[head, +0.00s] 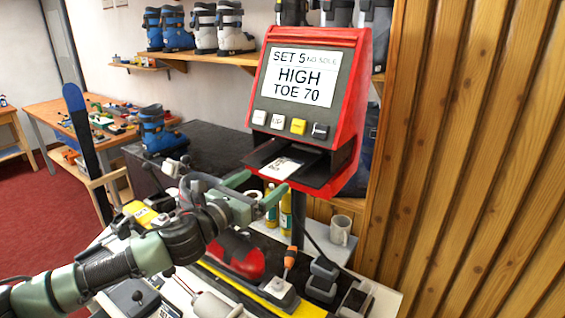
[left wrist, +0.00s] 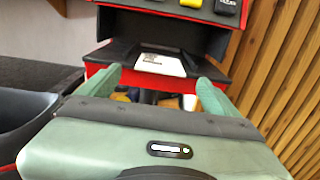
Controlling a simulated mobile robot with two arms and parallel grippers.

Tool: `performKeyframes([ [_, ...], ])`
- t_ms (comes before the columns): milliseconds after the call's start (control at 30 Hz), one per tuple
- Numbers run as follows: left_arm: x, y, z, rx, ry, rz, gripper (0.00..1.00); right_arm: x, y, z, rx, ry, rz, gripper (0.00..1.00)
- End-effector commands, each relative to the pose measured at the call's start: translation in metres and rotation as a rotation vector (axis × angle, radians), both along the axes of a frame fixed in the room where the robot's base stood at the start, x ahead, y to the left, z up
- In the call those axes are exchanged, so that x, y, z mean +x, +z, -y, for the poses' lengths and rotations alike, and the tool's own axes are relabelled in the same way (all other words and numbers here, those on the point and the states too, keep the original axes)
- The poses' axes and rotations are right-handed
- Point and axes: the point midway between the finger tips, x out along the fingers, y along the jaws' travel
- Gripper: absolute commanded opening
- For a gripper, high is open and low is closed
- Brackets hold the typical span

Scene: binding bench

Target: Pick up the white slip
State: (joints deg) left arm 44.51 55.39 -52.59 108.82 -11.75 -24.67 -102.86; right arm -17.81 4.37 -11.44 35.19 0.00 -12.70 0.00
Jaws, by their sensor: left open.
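The white slip (head: 281,168) lies on the dark tray (head: 318,178) in the opening of the red machine (head: 348,85). It has some dark print on it. In the left wrist view the slip (left wrist: 161,64) lies ahead, seen between the two green fingers. My left gripper (head: 262,184) is open and empty, just in front of the tray, its fingers pointing toward it. In the left wrist view my left gripper (left wrist: 158,82) shows both fingertips apart, with the slip beyond them. My right gripper is not in view.
The machine's screen (head: 300,77) reads "SET 5", "HIGH", "TOE 70". A wooden wall (head: 480,150) closes off the right side.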

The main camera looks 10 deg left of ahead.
Motion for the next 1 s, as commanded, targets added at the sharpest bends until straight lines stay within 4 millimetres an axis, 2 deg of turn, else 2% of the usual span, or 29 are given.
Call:
performKeyframes([
  [33, 0.008, 0.005, 0.004, -0.003, -0.001, 0.0, 0.93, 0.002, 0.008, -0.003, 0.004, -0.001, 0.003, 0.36],
  [167, 0.021, 0.002, 0.008, -0.001, 0.0, 0.0, 0.93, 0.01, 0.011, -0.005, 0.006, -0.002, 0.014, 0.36],
  [433, 0.023, 0.0, 0.009, 0.001, 0.0, 0.0, 0.93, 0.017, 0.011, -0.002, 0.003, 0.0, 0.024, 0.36],
  [467, 0.023, 0.0, 0.009, 0.001, 0.0, 0.0, 0.87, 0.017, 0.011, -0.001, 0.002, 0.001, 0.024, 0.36],
  [667, 0.023, 0.0, 0.009, 0.0, 0.0, 0.0, 0.32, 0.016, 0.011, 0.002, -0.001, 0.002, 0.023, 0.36],
  [700, 0.023, 0.0, 0.009, 0.0, 0.0, 0.0, 0.29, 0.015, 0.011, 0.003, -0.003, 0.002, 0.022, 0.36],
  [1000, 0.022, 0.002, 0.008, 0.0, 0.0, 0.0, 0.29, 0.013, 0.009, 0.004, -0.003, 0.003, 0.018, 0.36],
])
